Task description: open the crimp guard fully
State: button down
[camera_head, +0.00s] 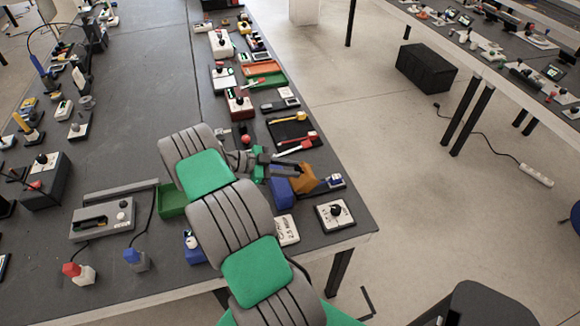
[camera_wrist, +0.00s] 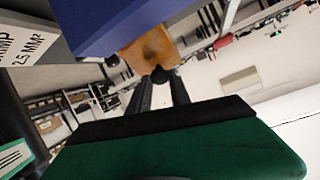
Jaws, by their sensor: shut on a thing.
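The crimp guard (camera_head: 305,181) is an orange-brown flap beside a blue block (camera_head: 281,193) near the right edge of the table. In the wrist view the guard (camera_wrist: 148,50) lies beyond my fingertips, next to the blue block (camera_wrist: 140,22). A dark round knob (camera_wrist: 159,74) stands out at its near side. My gripper (camera_head: 298,169) reaches over the block from the left. In the wrist view my gripper (camera_wrist: 160,80) has its fingers closed around the knob. The arm hides part of the block, and the guard's hinge cannot be made out.
A white box with a black knob (camera_head: 334,214) stands near the table corner. A dark tray with red and yellow tools (camera_head: 292,133) lies behind.

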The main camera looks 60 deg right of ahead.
jog(key=shift+w, duration=0.1)
jog(key=c, duration=1.2)
grip_release()
jog(key=shift+r, duration=0.4)
jog(key=s+a+r, duration=0.2)
jog(key=a+r, duration=0.1)
jog(key=r, duration=0.1)
jog(key=s+a+r, duration=0.3)
jog(key=a+r, duration=0.1)
jog(key=s+a+r+p, duration=0.1)
jog(key=s+a+r, duration=0.2)
jog(key=a+r, duration=0.1)
jog(key=shift+s+a+r, duration=0.1)
jog(key=shift+a, duration=0.1)
